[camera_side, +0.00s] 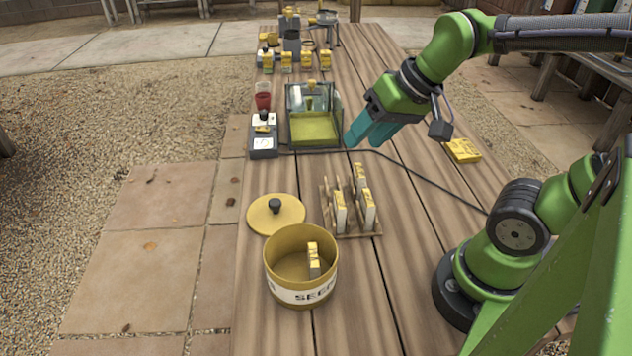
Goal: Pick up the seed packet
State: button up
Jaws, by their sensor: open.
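Several yellow-and-white packets are in view, and I cannot tell which one the task names. Some packets (340,211) stand upright in a wooden rack (354,233) at the middle of the table. One small packet (313,259) stands inside a round yellow tin (301,291) lettered "SEE", partly hidden by its wall. A yellow packet or box (463,150) lies flat at the table's right side. My gripper (359,139) has teal fingers and is open and empty. It points down-left above the table, beyond the rack, beside a green-bottomed tray.
The tin's yellow lid (275,214) with a dark knob lies beside the tin. The tray or scoop (314,130) and a grey scale-like device (263,140) stand left of my gripper. A black cable (420,178) crosses the table. Several small yellow items (306,60) line the far end.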

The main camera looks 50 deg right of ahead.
jog(key=w+d+f+m+g+h, duration=0.1)
jog(key=w+d+f+m+g, duration=0.1)
jog(key=w+d+g, duration=0.3)
jog(key=m+g, duration=0.1)
jog(key=m, duration=0.1)
send_over(360, 170)
jog(key=shift+h, duration=0.4)
jog(key=f, duration=1.1)
jog(key=shift+w+d+f, duration=0.1)
jog(key=shift+d+f, duration=0.15)
jog(key=shift+d, duration=0.05)
jog(key=shift+a+f, duration=0.15)
jog(key=shift+f, duration=1.25)
jog(key=shift+a+f, duration=0.1)
jog(key=shift+f, duration=1.25)
grip_shut()
